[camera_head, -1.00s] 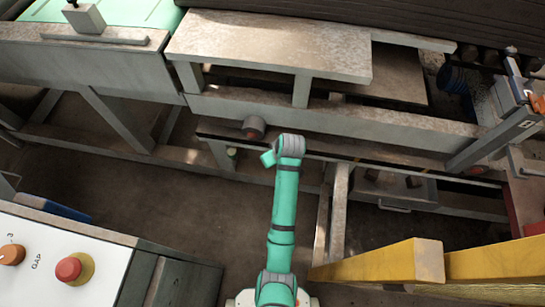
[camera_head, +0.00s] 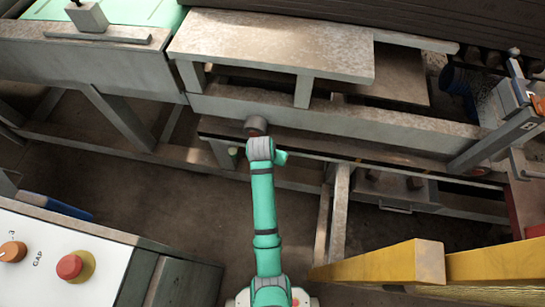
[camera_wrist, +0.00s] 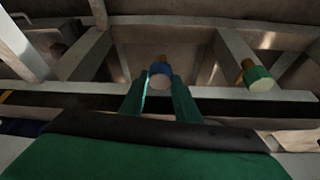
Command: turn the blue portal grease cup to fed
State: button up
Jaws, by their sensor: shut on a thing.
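The blue grease cup (camera_wrist: 160,70) shows in the wrist view, with a brass-coloured stem behind it. My gripper (camera_wrist: 161,82) has its two green fingers on either side of the blue cup, and they are shut on it. A green cup (camera_wrist: 258,78) of similar shape, also on a brass stem, stands to the right, apart from the fingers. In the head view my arm reaches to the beam, and its upper end hides my fingers and the blue cup. How far the cup is turned cannot be told.
A dark-edged rail (camera_head: 340,157) runs across in front of the arm, below the frame's grey beam (camera_head: 350,122). A yellow beam (camera_head: 390,264) lies at lower right, a control panel (camera_head: 60,235) at lower left.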

jog(key=m+h, duration=0.1)
jog(key=m, duration=0.1)
jog(key=m+g, duration=0.1)
jog(key=m, duration=0.1)
jog(key=shift+w+a+m+h, duration=0.1)
jog(key=shift+a+m+h, duration=0.1)
jog(key=shift+m+h, duration=0.2)
jog(key=m+g, duration=0.1)
jog(key=m, duration=0.1)
jog(key=m+h, duration=0.1)
jog(key=m, duration=0.2)
jog(key=shift+w+a+g, duration=0.1)
jog(key=shift+w+g, duration=0.05)
jog(key=shift+g, duration=0.25)
jog(key=m+g, duration=0.1)
jog(key=m, duration=0.4)
jog(key=shift+w+g, duration=0.15)
jog(key=shift+g, duration=0.25)
jog(key=m+g, duration=0.1)
jog(key=m, duration=0.3)
jog(key=shift+w+g, duration=0.1)
jog(key=shift+g, duration=0.2)
jog(key=shift+m, duration=0.3)
jog(key=o, duration=1)
